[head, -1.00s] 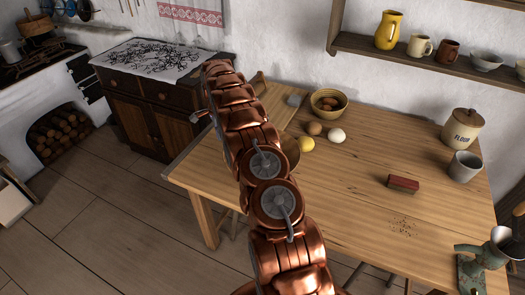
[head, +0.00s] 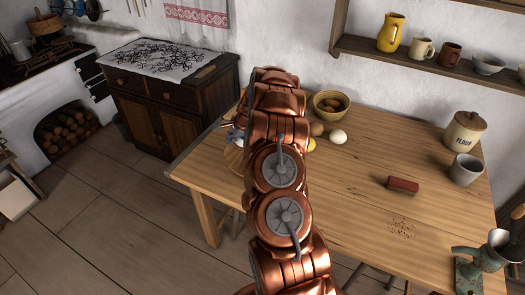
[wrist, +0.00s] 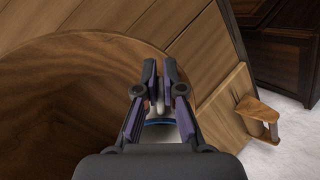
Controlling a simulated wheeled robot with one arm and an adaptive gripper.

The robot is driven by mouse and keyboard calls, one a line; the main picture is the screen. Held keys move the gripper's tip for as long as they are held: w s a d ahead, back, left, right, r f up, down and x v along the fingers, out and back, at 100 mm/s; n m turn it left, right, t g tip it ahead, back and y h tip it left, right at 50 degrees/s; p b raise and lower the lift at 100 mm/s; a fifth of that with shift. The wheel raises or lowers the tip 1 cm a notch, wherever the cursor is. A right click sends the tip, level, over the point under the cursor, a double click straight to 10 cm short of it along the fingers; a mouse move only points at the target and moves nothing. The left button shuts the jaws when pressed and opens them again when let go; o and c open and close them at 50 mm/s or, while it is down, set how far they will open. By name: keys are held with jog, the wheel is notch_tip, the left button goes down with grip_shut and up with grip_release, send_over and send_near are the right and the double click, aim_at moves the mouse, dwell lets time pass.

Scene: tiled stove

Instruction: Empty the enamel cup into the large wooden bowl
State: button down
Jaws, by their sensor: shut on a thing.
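The large wooden bowl (wrist: 50,110) fills the left of the wrist view, its round rim curving behind my gripper (wrist: 158,85). In the head view, the bowl's left edge (head: 233,158) shows beside my arm, and the rest is hidden. My gripper is shut on the enamel cup (wrist: 158,128), a pale thing with a blue rim seen between and below the fingers. It is at the bowl's rim, seen from above. The cup's tilt and contents cannot be told. In the head view my arm hides most of the gripper and cup.
Eggs (head: 338,137), a lemon (head: 311,145) and a smaller bowl (head: 330,103) are close right of my arm on the table (head: 350,185). A red-brown block (head: 403,185), flour jar (head: 464,130) and grey cup (head: 466,169) stand farther right.

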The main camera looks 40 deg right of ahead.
jog(key=shift+s+a+f, duration=0.1)
jog(key=shift+a+f, duration=0.05)
jog(key=shift+s+d+f+t+b, duration=0.2)
jog(key=shift+s+d+t+b, duration=0.25)
jog(key=shift+b, duration=0.75)
jog(key=shift+a+b, duration=0.2)
jog(key=shift+b, duration=0.35)
jog(key=shift+s+t+b, duration=0.15)
jog(key=shift+t+b, duration=0.1)
jog(key=shift+b, duration=0.35)
jog(key=shift+s+d+r+t+y+b, duration=0.1)
jog(key=shift+s+r+t+y+b, duration=0.4)
jog(key=shift+b, duration=1.6)
jog(key=shift+d+r+t+h+b, duration=0.15)
jog(key=shift+t+b, duration=0.6)
jog(key=shift+b, duration=1.35)
jog(key=shift+s+a+r+t+y+b, duration=0.1)
jog(key=shift+s+r+t+y+b, duration=0.4)
jog(key=shift+b, duration=1.6)
